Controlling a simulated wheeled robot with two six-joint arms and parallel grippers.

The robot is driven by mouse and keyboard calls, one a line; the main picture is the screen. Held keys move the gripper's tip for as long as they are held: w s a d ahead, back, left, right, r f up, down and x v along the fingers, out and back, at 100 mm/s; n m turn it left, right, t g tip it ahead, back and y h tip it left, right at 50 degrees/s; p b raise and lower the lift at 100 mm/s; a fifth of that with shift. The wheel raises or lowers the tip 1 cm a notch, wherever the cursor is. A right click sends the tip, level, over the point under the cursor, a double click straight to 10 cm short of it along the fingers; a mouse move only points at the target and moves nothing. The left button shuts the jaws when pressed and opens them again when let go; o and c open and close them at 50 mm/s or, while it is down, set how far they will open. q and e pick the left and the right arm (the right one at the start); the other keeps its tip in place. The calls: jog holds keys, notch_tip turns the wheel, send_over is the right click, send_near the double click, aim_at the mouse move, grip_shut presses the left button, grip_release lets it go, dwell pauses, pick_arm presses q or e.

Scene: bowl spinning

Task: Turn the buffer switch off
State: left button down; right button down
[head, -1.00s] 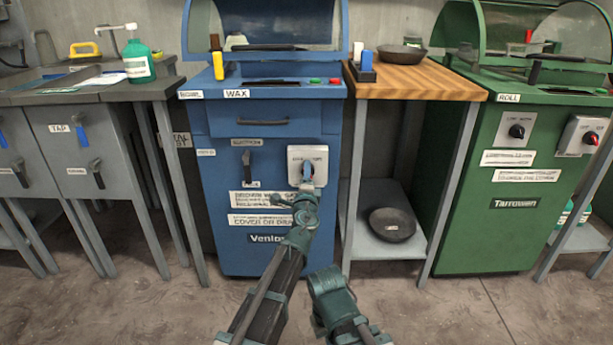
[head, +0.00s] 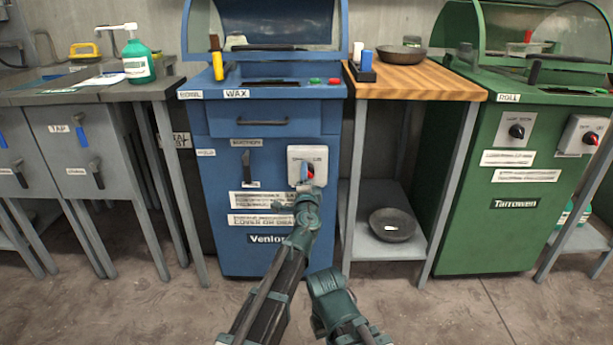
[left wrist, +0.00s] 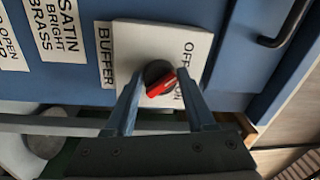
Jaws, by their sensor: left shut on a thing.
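The buffer switch has a red grip (left wrist: 160,86) on a round black base, set on a pale plate (head: 307,153) on the blue machine. In the left wrist view, BUFFER is printed beside the plate (left wrist: 133,42), with OFF at its upper right and a partly covered ON below that. The red grip lies slanted. My left gripper (left wrist: 159,75) has one finger on each side of the knob and is shut on it. In the head view my left gripper (head: 307,186) covers the lower part of the plate, with a bit of red showing.
The blue machine (head: 226,160) has a black-handled lever (head: 247,165) left of the switch. A wood-topped table (head: 418,82) with a dark bowl (head: 392,224) on its lower shelf stands to the right. The green machine (head: 460,200) is further right.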

pick_arm(q)
jog(key=shift+c, duration=1.4)
grip_release()
jog(key=s, duration=0.7)
jog(key=shift+s+f, duration=0.3)
